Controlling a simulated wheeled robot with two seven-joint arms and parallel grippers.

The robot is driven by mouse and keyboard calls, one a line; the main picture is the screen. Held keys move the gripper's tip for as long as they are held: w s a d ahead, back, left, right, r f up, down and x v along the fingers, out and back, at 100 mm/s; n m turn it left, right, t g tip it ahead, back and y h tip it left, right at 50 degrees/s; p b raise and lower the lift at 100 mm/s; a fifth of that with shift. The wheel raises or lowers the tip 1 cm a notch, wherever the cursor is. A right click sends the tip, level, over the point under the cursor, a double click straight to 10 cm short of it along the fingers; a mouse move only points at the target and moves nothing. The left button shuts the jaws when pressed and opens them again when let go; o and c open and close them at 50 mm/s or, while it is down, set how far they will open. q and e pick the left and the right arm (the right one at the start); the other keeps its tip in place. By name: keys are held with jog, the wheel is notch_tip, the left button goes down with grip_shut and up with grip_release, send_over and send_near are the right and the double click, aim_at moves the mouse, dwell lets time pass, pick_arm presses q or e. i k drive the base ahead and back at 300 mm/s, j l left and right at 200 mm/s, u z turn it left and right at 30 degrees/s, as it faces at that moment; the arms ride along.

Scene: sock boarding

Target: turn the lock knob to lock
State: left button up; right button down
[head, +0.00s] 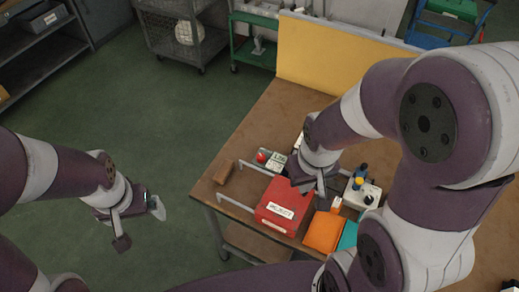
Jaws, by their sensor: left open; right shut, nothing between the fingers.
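My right gripper (304,188) is shut and empty, just above the far edge of a red, labelled box (285,207) on the table. A white box (354,194) with a small black knob (368,199) and a blue-and-yellow part (360,175) is to the right of that gripper. A small panel with a red round part (262,156) and a pale label is to its left. I cannot tell which of these is the lock knob, or its setting. My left gripper (140,226) is open and empty over the floor, left of the table.
The brown table (262,121) has a yellow panel (335,59) along its back. Metal rails (235,203), a brown block (225,171), an orange piece (323,232) and a teal piece (348,236) are near the red box. My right arm hides much of the table's right side. Green floor is free at left.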

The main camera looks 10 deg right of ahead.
aim_at(261, 157)
jog(key=k+z, duration=0.3)
jog(key=k+l+z, duration=0.25)
jog(key=i+j+z, duration=0.3)
jog(key=j+z, duration=0.35)
jog(key=i+j+z, duration=0.15)
jog(key=j+z, duration=0.15)
jog(key=i+j+z, duration=0.1)
jog(key=j+z, duration=0.2)
